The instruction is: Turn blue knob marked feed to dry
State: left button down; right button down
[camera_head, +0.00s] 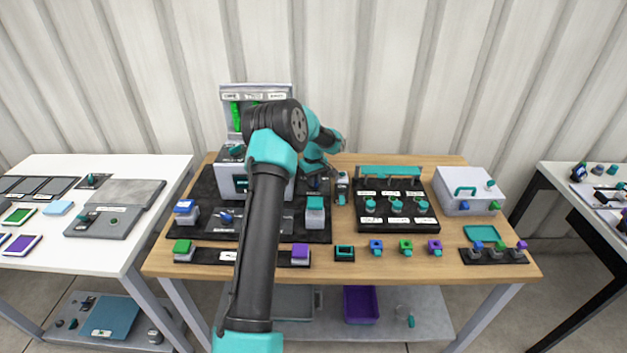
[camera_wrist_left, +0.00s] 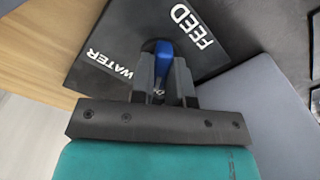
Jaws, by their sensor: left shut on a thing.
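In the left wrist view, the blue knob (camera_wrist_left: 164,58) sits on a black plate (camera_wrist_left: 105,50) with white labels FEED and WATER. Its bar runs nearly up and down in that view, between the two labels. My left gripper (camera_wrist_left: 163,88) is shut on the knob, one finger on each side of its bar. No DRY label can be read; the fingers and gripper body cover part of the plate. In the head view, my left gripper (camera_head: 318,183) reaches down behind the arm, at the back of the wooden table. The knob cannot be made out there. My right gripper is not in view.
A grey panel (camera_wrist_left: 265,105) lies right of the plate in the wrist view. On the wooden table (camera_head: 400,272) stand a black knob panel (camera_head: 396,222), a white box (camera_head: 462,200) and several small coloured blocks. My left arm crosses in front of the left half.

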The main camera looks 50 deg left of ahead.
pick_arm(q)
jog(key=shift+n, duration=0.3)
jog(key=c, duration=1.1)
grip_release()
notch_tip(320, 180, up, 17)
jog(key=shift+r, duration=0.2)
jog(key=shift+d, duration=0.1)
